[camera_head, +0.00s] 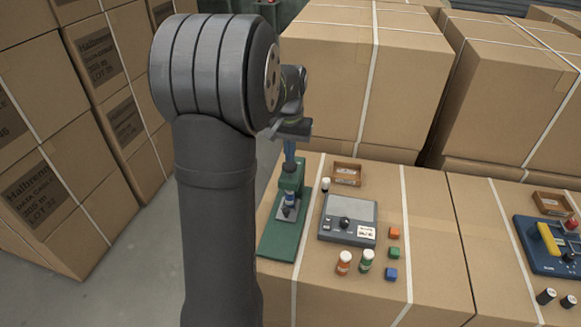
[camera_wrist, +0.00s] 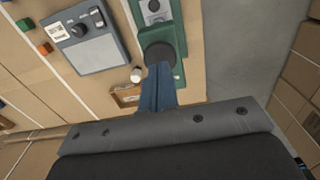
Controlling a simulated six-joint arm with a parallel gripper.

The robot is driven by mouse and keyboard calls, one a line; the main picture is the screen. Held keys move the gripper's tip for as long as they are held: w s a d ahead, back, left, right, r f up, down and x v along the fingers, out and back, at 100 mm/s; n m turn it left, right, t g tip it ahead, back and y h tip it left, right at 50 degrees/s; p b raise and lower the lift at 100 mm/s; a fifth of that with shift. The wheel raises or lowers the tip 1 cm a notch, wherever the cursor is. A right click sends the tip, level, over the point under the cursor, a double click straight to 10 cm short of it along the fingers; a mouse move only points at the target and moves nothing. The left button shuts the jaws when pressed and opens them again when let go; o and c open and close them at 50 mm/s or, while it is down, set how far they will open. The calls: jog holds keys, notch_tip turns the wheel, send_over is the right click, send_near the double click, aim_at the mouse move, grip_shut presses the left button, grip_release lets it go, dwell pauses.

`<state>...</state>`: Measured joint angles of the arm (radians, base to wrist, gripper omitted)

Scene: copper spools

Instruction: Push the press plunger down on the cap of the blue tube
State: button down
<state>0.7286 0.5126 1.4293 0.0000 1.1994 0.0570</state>
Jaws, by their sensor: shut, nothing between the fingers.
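The green press (camera_head: 291,176) stands on its long green base (camera_head: 277,238) at the left of the carton top. It also shows at the top of the wrist view (camera_wrist: 180,30). Its dark round plunger top (camera_wrist: 156,51) is partly covered by my fingers. A small blue piece, seemingly the blue tube (camera_head: 290,196), shows under the press head; its cap is hidden from me. My gripper (camera_head: 290,160) has its blue fingers closed together and empty, pointing down over the press. In the wrist view the fingers (camera_wrist: 159,72) overlap the plunger's edge; I cannot tell whether they touch.
A grey device (camera_head: 348,218) with a black knob stands right of the press. A small vial (camera_head: 325,185) and a brown box (camera_head: 347,174) are behind it. Orange (camera_head: 344,263) and green (camera_head: 366,260) bottles and small cubes (camera_head: 391,274) stand in front. Tall cartons (camera_head: 345,80) rise behind.

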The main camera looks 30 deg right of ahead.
aim_at(290, 165)
jog(key=shift+f, duration=1.8)
jog(key=shift+r, duration=3.85)
jog(key=shift+f, duration=0.1)
